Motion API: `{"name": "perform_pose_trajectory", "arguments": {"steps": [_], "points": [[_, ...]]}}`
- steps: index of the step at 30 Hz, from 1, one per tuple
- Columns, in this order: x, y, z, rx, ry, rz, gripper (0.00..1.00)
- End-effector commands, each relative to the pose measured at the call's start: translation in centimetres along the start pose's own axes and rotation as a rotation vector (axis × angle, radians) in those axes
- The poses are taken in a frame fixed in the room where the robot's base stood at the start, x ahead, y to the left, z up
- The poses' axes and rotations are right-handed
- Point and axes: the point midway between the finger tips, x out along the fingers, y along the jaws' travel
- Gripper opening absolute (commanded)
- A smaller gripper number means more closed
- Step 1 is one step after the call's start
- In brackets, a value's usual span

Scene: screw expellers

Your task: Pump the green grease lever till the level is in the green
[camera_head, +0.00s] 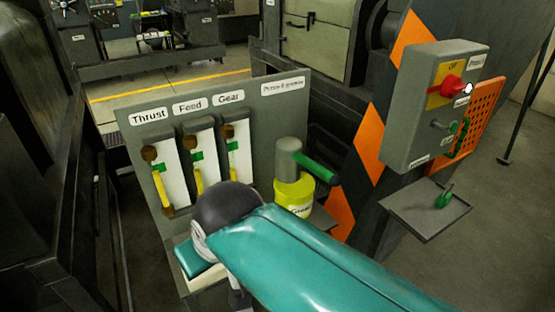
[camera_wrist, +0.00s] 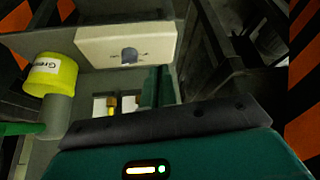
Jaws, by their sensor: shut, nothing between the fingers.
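The green grease lever (camera_head: 316,168) sticks out to the right from the grey pump head (camera_head: 288,158), above a yellow grease pot (camera_head: 294,196). In the wrist view the lever (camera_wrist: 20,128) is at the left edge beside the yellow pot (camera_wrist: 50,75). Three gauges, Thrust (camera_head: 169,181), Feed (camera_head: 208,155) and Gear (camera_head: 236,150), show yellow columns and green bands; exact levels are too small to read. My gripper (camera_wrist: 156,88) is shut and empty, left of the pot in the head view, apart from the lever. My forearm partly covers that area.
A cream box with a knob (camera_wrist: 128,45) stands near my gripper. The grey panel (camera_head: 266,110) backs the gauges. At right are a control box (camera_head: 430,105) with a red switch, a small tray (camera_head: 405,213) and an orange-striped beam (camera_head: 368,140). Dark machinery stands at left.

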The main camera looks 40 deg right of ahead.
Motion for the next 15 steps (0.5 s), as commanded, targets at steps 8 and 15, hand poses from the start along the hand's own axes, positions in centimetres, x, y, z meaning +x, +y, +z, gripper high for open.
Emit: {"name": "perform_pose_trajectory", "arguments": {"steps": [8,15], "points": [[-2.2,5.1,-3.4,-0.085,-0.084,0.002,0.0],[-5.8,14.8,-6.3,-0.232,-0.212,-0.026,0.0]]}}
